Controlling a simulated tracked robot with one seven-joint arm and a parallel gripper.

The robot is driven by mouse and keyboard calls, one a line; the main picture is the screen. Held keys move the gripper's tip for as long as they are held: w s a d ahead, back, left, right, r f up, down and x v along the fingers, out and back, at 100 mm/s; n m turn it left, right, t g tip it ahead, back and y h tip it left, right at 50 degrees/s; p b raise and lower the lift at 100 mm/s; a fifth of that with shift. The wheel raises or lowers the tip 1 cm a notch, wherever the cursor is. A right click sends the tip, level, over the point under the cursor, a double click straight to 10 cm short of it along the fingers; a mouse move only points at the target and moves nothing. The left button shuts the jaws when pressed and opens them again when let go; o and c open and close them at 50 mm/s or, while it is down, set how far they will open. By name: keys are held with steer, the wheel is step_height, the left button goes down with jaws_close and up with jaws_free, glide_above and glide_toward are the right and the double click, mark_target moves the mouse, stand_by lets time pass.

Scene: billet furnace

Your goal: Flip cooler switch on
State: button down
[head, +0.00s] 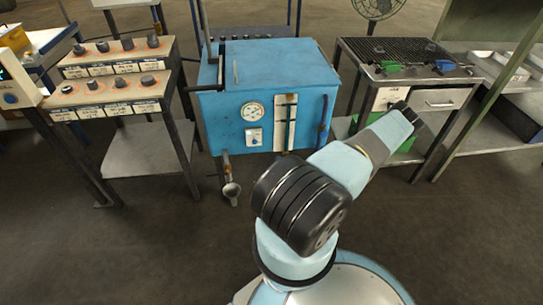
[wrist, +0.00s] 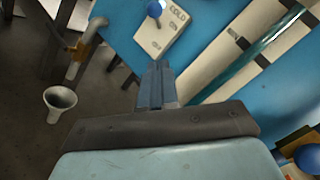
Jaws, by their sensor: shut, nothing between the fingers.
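A blue tank (head: 270,82) stands at the centre of the head view, with a gauge and a white plate with a blue knob (head: 253,137). In the wrist view the plate (wrist: 160,32) reads COLD, with its blue knob (wrist: 154,8) at the top edge. My gripper (wrist: 156,72) is shut and empty. In the wrist view its tips appear just below the plate; contact cannot be told. The head view hides them.
A sight tube (wrist: 262,42) runs beside the plate in the wrist view. A spout hangs over a funnel (wrist: 60,98) at the left. A stand with labelled pegs (head: 115,90) is at the left of the head view. A green-framed rack stands at the far right.

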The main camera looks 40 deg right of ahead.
steer(key=shift+s+d+f, duration=0.1)
steer(key=shift+s+f, duration=0.1)
steer(key=shift+s, duration=1.15)
